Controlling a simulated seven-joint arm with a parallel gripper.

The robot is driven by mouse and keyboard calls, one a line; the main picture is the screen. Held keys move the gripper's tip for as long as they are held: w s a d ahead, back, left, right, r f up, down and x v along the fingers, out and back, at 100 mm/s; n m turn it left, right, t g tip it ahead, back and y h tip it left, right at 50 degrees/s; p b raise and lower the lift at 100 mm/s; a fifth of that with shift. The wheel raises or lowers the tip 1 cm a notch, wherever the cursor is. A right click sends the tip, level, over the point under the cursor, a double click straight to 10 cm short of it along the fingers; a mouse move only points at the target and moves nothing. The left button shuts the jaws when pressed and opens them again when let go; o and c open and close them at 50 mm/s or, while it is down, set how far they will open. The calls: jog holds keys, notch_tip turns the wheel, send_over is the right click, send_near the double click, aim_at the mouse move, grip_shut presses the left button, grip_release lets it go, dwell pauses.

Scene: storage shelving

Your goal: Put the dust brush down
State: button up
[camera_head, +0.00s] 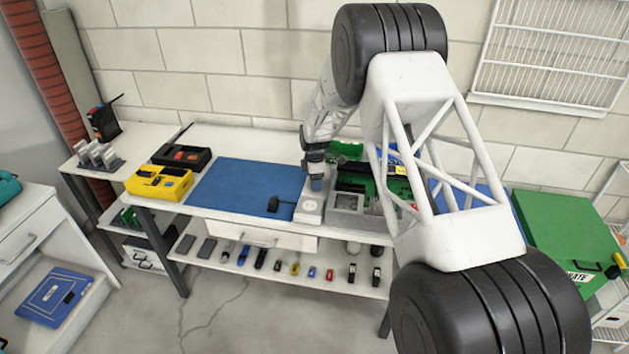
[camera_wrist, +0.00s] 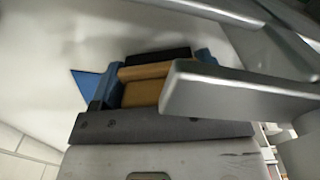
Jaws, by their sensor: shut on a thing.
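My gripper (camera_head: 315,168) is low over the workbench (camera_head: 240,135), just right of the blue mat (camera_head: 245,188). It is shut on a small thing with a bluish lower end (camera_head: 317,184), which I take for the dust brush. This thing is just above or touching a pale block (camera_head: 310,208) at the bench's front; I cannot tell which. In the wrist view a silver finger (camera_wrist: 240,92) crosses in front of a tan and blue thing (camera_wrist: 140,92), likely the brush. Its bristles are not clear.
A yellow organizer (camera_head: 160,183) and a black open case (camera_head: 182,156) are left of the mat. A grey bin (camera_head: 350,222) with green boards stands close on the right. Several small tools lie on the shelf below. The blue mat is mostly clear.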

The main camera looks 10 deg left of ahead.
jog(key=shift+f, duration=0.35)
jog(key=shift+f, duration=0.4)
